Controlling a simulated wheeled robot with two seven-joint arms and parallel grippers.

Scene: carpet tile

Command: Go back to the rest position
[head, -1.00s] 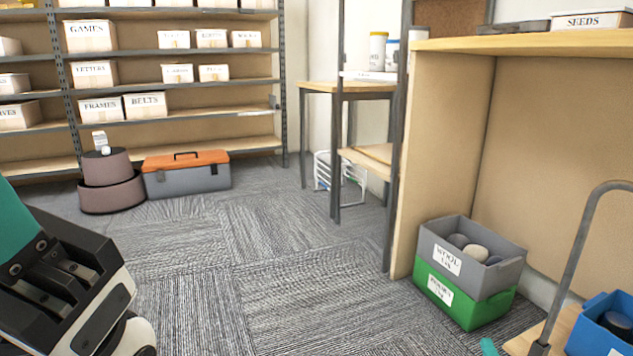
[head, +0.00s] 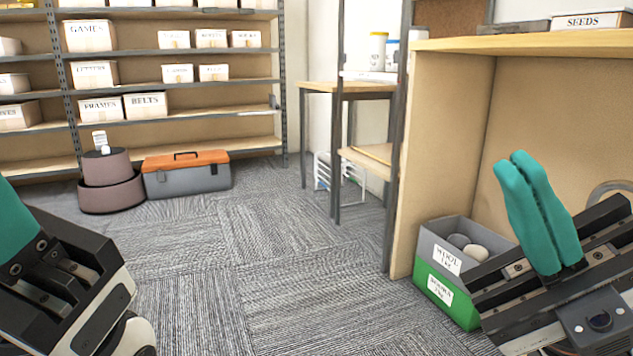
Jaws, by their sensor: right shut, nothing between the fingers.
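My right gripper (head: 517,165) is at the right of the head view, its teal fingers pointing up and held together with nothing between them. It is in front of the wooden desk unit and partly covers the stacked crates. My left gripper's dark body and part of a teal finger (head: 14,225) show at the lower left edge. Its fingertips are out of the frame, so I cannot tell how its jaws stand.
A grey crate (head: 428,243) with round items sits on a green crate (head: 432,283) by the desk unit (head: 440,150). A grey toolbox with an orange lid (head: 186,160) stands before the shelves (head: 180,143). The carpet (head: 270,250) between is clear.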

